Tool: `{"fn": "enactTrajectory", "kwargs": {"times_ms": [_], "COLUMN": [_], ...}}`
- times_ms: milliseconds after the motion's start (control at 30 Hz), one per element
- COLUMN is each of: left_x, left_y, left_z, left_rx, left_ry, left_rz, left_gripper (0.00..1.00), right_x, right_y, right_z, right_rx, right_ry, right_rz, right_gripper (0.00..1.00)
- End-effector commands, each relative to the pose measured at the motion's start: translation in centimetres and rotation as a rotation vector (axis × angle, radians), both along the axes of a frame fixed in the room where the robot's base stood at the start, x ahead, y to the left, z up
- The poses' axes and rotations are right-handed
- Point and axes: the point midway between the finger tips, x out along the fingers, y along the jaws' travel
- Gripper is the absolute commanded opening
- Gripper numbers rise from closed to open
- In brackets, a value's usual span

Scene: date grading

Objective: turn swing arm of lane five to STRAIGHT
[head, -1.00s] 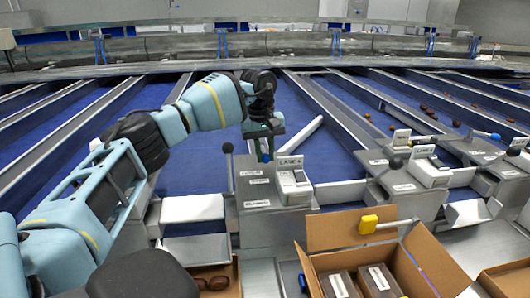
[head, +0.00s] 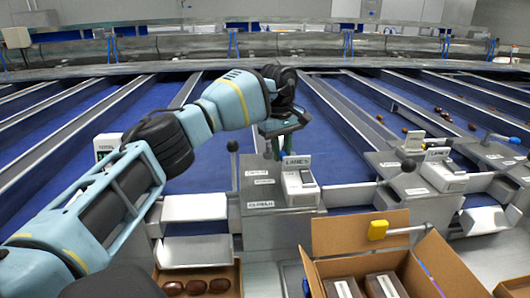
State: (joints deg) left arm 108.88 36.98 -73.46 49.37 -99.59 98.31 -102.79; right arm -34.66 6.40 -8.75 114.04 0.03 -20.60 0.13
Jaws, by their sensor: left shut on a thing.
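The lane five station (head: 283,197) is a grey box at the centre, with a sign reading LANE 5 (head: 297,160) and several small label plates on its top. My left gripper (head: 273,148) points down behind the sign at the back of the box. It is shut on the swing arm's handle, which its fingers and the sign largely hide. The swing arm's pale bar cannot be made out now; I cannot tell its exact angle. My right gripper is not in view.
A black-knobbed lever (head: 233,160) stands left of the sign. An open carton (head: 357,234) with dark packs and a yellow-ended handle (head: 378,230) are in front at right. A box of dates (head: 197,275) is below. Blue lanes run behind between metal dividers.

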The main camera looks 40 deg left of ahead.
Motion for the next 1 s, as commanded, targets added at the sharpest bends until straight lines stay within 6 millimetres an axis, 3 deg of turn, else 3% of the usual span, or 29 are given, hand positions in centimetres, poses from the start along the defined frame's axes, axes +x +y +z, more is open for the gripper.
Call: {"fn": "enactTrajectory", "kwargs": {"times_ms": [500,1000], "left_x": [2.4,2.8], "left_y": [-0.7,-0.7], "left_z": [-0.1,0.1], "left_rx": [0.002,0.001], "left_ry": [-0.001,-0.004], "left_rz": [0.303,0.348], "left_gripper": [0.0,0.0], "right_x": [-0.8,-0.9], "right_y": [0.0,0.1], "right_z": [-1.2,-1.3], "right_rx": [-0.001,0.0], "right_ry": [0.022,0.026], "right_rz": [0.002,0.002], "right_gripper": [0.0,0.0]}}
